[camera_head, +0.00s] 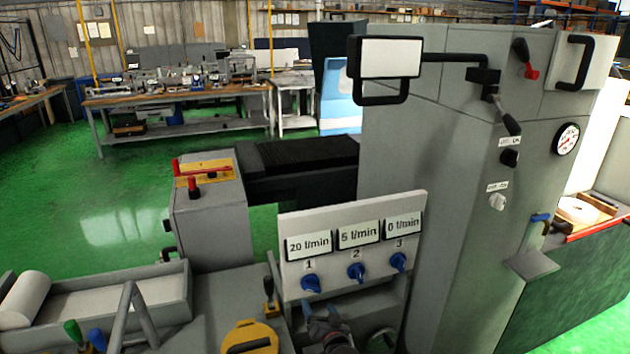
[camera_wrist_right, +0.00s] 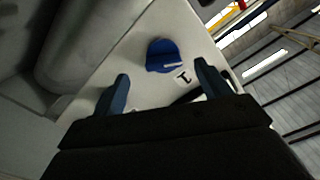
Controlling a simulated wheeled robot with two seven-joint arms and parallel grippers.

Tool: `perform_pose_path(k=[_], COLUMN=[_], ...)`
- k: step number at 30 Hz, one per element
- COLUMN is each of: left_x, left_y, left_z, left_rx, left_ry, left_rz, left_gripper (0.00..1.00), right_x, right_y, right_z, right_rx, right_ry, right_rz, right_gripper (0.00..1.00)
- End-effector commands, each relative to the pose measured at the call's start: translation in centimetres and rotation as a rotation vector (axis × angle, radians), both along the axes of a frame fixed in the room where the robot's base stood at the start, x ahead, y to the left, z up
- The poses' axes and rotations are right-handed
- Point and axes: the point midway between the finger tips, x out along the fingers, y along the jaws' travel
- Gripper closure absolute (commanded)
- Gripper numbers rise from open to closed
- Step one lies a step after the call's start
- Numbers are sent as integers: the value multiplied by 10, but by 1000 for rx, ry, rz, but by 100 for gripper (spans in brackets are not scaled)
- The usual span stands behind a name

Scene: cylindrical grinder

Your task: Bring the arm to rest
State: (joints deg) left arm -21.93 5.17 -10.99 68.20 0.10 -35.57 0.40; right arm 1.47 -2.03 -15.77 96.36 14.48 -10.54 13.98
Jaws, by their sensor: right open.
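My right gripper (camera_head: 322,322) is low in the middle of the head view, just in front of and below the white panel with the blue knobs. In the right wrist view its two blue fingers (camera_wrist_right: 160,92) are spread apart with nothing between them. Ahead of them is a blue knob (camera_wrist_right: 161,56) beside the number 1; the gripper is apart from it. In the head view the same knob, knob 1 (camera_head: 310,283), is just above the gripper. My left gripper is in neither view.
The panel (camera_head: 290,275) also carries knob 2 (camera_head: 356,271) and knob 3 (camera_head: 398,262), under displays reading 20, 5 and 0 l/min. A grey machine cabinet (camera_head: 440,160) stands at right. A grey trough (camera_head: 120,295) lies at left. Open green floor (camera_head: 100,200) is behind.

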Motion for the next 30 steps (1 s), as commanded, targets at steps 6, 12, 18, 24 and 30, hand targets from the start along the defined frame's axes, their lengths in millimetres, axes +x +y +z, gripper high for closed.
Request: perform_pose_path(k=[6,12,18,24,30], left_x=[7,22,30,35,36], left_y=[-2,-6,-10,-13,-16], left_z=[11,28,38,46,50], left_rx=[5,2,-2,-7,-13], left_ry=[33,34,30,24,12], left_rz=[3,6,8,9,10], left_gripper=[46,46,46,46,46], right_x=[-10,-51,-120,-204,-301], right_y=[0,-33,-69,-105,-139], right_z=[-80,-193,-290,-375,-445], right_rx=[-261,-479,-599,-672,-715], right_ry=[216,465,665,840,982], right_rz=[67,122,161,191,214], right_gripper=[24,24,24,24,24])
